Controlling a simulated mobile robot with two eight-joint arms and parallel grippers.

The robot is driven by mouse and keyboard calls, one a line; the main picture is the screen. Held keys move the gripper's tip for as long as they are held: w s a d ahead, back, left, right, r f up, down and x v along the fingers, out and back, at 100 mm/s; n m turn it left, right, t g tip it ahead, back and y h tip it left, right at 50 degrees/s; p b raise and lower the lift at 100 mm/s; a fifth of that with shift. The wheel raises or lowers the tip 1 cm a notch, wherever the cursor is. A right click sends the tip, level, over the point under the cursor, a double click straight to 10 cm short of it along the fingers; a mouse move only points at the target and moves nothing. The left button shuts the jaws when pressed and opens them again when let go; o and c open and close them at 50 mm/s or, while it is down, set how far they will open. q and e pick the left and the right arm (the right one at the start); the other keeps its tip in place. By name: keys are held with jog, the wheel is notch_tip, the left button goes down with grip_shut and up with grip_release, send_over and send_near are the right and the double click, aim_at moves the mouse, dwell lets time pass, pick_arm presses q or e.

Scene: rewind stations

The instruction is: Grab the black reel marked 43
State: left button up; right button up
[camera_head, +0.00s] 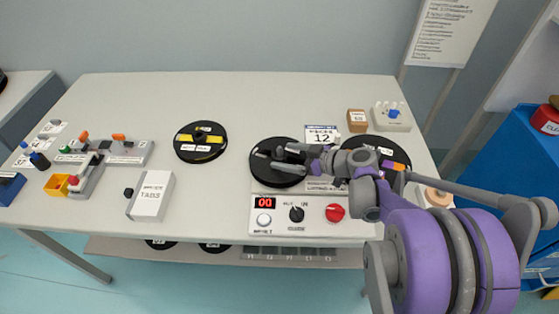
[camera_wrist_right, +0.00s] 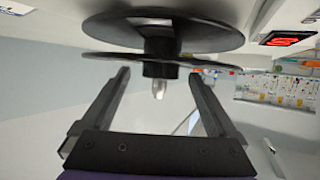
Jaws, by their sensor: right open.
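A black reel (camera_head: 262,174) sits on the left side of the rewind station (camera_head: 318,214). A second black reel (camera_head: 390,147) sits on its right side, partly hidden by my right arm. Another black reel with a yellow band and white labels (camera_head: 200,154) lies on the table to the left. I cannot read the number 43 on any reel. My right gripper (camera_head: 272,158) is open over the station's left reel. In the right wrist view, the open fingers (camera_wrist_right: 159,76) stand either side of a reel's dark hub (camera_wrist_right: 160,70), apparently without touching it. My left gripper is out of view.
The station has a red "00" display, knobs and a card reading 12 (camera_head: 321,135). A white box labelled TABS (camera_head: 151,196) and a splicing fixture (camera_head: 90,170) stand at the left. A small brown box (camera_head: 357,121) is at the back. Dark reels show below the table.

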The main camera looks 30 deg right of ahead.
jog(key=shift+w+a+f, duration=0.15)
jog(key=shift+w+a, duration=0.05)
jog(key=shift+w, duration=0.1)
jog(key=shift+c, duration=0.3)
grip_shut()
